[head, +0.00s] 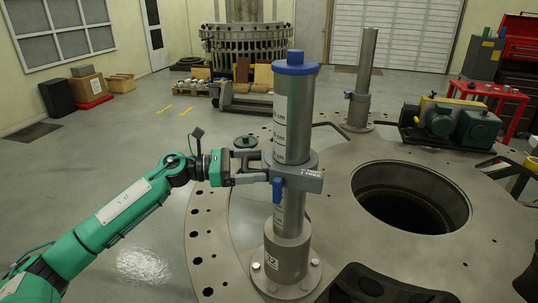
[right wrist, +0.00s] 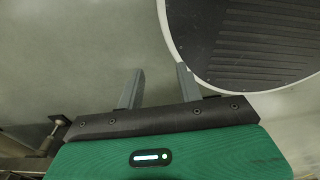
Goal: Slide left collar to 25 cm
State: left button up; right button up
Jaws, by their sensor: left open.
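The left collar (head: 298,176) is a grey ring with a blue lever (head: 277,190), sitting around the grey upright post (head: 297,100) about midway up. The post has a blue cap (head: 290,63) and white labels marked in cm; their numbers are too small to read surely. My left gripper (head: 262,168) is open at the collar's left side, its fingers pointing at it; whether they touch it I cannot tell. My right gripper (right wrist: 160,72) shows in the right wrist view, fingers apart with nothing between them.
The post stands on a flanged foot (head: 287,262) on the round grey plate (head: 335,222). A large round hole (head: 411,197) opens to its right. A second post (head: 365,75) with its own collar stands behind. Green motors (head: 455,125) sit at the back right.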

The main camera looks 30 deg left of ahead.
pick_arm(q)
jog(key=shift+s, duration=0.1)
jog(key=shift+c, duration=0.8)
jog(key=c, duration=0.9)
pick_arm(e)
notch_tip(320, 180, down, 15)
jog(key=b, duration=1.5)
pick_arm(q)
jog(key=shift+o, duration=0.2)
notch_tip(320, 180, down, 20)
jog(key=b, duration=0.7)
jog(key=shift+f+b, duration=0.15)
jog(key=shift+b, duration=0.2)
pick_arm(e)
jog(key=w+a+r, duration=0.2)
jog(key=w, duration=0.5)
jog(key=w+a+r+t, duration=0.1)
jog(key=w+a, duration=0.1)
jog(key=w, duration=0.4)
jog(key=shift+w+r, duration=0.35)
jog(key=shift+w, duration=0.05)
pick_arm(q)
jog(key=shift+f, duration=0.1)
